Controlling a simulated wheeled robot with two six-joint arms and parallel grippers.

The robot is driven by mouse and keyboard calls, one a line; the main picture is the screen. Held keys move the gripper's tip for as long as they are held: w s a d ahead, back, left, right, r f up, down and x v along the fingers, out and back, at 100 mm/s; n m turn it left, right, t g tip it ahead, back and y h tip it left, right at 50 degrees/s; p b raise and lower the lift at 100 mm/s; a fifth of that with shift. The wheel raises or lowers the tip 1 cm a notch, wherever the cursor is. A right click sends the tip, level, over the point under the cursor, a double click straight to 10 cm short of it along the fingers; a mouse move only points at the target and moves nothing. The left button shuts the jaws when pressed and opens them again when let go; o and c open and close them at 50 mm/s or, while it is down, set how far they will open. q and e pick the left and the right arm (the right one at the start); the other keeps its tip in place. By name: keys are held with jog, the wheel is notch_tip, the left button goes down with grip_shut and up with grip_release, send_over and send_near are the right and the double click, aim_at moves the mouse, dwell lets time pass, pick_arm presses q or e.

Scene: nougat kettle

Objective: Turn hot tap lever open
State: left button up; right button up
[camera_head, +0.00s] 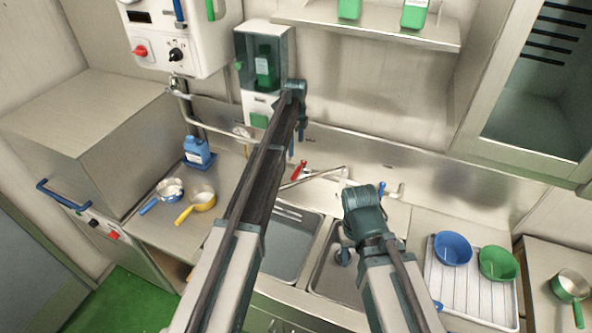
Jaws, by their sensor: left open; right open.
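The hot tap lever (299,170) is red and stands at the left of the tap on the back ledge of the sink. The metal spout (325,173) runs to the right of it. My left gripper (297,143) points down above and behind the red lever in the picture, apart from it, open and empty. Its blue fingertips show beside my dark forearm. My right gripper (344,257) hangs over the right sink basin, open, mostly hidden by its own wrist. A blue tap lever (397,189) is to the right.
Two sink basins (290,243) lie below my arms. A white rack (465,292) at right holds a blue bowl (452,249) and a green bowl (498,263). A soap dispenser (265,65) hangs on the wall. At left are a blue bottle (198,152) and two small pans.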

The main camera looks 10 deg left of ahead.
aim_at(296, 171)
pick_arm(q)
jog(key=shift+f, duration=0.1)
notch_tip(296, 171, down, 14)
jog(key=b, duration=1.4)
jog(key=shift+r, duration=0.2)
jog(key=shift+c, duration=0.3)
